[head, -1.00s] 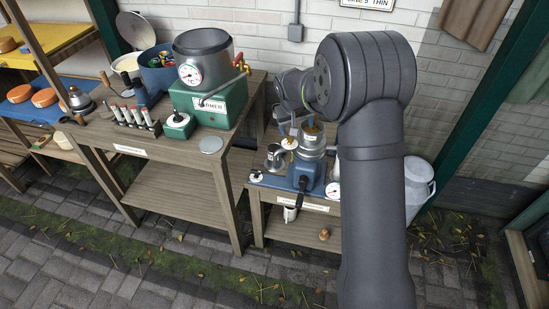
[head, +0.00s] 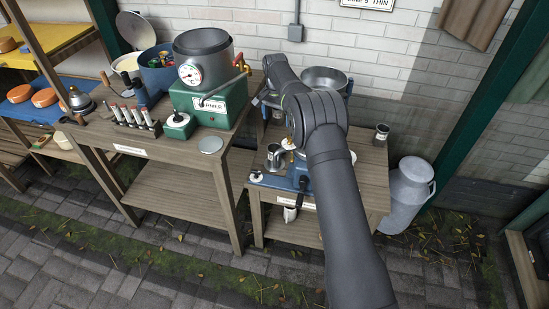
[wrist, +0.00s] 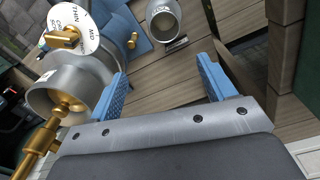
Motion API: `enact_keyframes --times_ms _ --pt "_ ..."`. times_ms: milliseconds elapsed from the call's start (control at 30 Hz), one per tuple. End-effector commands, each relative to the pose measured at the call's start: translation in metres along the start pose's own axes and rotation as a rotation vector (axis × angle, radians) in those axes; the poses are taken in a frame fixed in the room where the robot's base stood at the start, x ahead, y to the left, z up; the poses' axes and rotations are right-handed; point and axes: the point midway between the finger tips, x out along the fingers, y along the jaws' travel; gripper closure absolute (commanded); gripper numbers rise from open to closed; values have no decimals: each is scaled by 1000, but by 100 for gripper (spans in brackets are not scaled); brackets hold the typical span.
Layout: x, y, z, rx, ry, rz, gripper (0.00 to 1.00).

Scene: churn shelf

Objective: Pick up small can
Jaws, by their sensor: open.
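A small silver can (wrist: 165,22) with a pale label shows at the top of the wrist view, beyond and between my fingertips. It looks like the metal can (head: 275,158) left of the blue-based machine in the head view. My gripper (wrist: 162,75) is open, with its two blue fingers apart and only the wooden boards between them. It is apart from the can. Another small can-like vessel (head: 381,134) stands at the right back of the low table.
A metal vessel (wrist: 75,85) with a brass tap and a white dial (wrist: 73,33) is close to my left finger. The taller bench (head: 160,180) with the green-based machine (head: 210,104) stands left. A large churn (head: 407,195) stands on the ground right.

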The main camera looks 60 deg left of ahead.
Motion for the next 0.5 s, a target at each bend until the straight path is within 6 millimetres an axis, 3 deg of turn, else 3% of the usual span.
enact_keyframes --times_ms 267,500 --pt "14 -6 -5 144 -35 -9 24" --pt "64 -7 -2 142 -35 -8 24"
